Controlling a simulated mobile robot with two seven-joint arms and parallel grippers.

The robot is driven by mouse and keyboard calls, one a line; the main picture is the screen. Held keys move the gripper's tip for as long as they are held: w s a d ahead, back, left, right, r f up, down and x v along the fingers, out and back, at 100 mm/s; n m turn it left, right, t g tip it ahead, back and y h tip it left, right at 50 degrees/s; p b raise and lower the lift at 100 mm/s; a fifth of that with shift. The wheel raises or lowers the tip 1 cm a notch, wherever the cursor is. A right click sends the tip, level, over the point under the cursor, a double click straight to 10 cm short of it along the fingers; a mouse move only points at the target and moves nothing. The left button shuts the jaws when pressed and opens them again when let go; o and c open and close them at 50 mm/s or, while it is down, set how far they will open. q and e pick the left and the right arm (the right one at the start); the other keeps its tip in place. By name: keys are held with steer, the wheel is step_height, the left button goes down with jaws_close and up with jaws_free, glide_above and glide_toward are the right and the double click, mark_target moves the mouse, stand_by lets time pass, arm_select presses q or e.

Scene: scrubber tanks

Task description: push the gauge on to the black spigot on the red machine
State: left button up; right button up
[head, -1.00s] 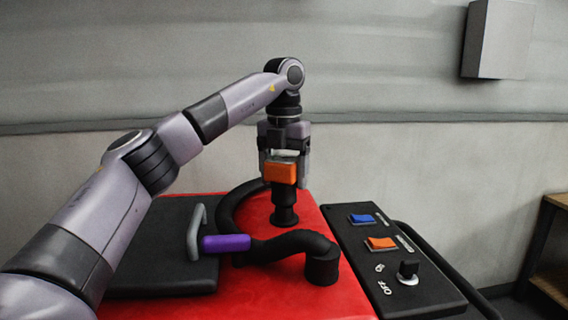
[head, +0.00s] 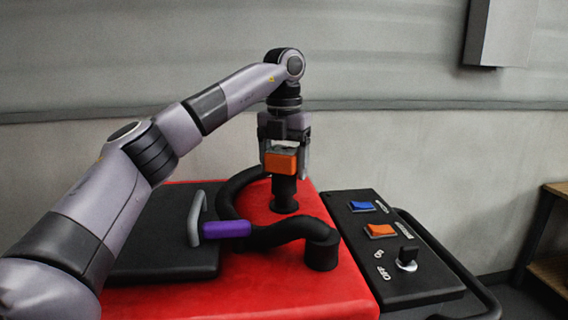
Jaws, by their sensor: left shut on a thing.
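My left gripper (head: 284,152) points down over the red machine (head: 300,290), shut on the orange gauge (head: 281,162). The black spigot (head: 284,194) stands upright on the machine's top directly below the gauge. In this view the gauge's lower edge overlaps the spigot's upper part; I cannot tell whether the gauge is seated on it or just in front of or above it. My right gripper is not in view.
A black curved hose (head: 290,232) runs around the spigot, near a purple grip (head: 226,229). A black lid (head: 160,255) with a grey handle (head: 196,217) lies left. A control panel (head: 395,250) with blue and orange switches and a black knob stands right.

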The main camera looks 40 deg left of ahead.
mark_target(284, 149)
arm_select(q)
steer(key=shift+f, duration=0.1)
stand_by(0.3)
steer(key=shift+f+b, duration=0.7)
steer(key=shift+f, duration=0.75)
steer(key=o, duration=1.1)
step_height(284, 149, up, 3)
steer(key=shift+r+p, duration=0.15)
steer(key=shift+p, duration=0.7)
steer(key=shift+r, duration=2.65)
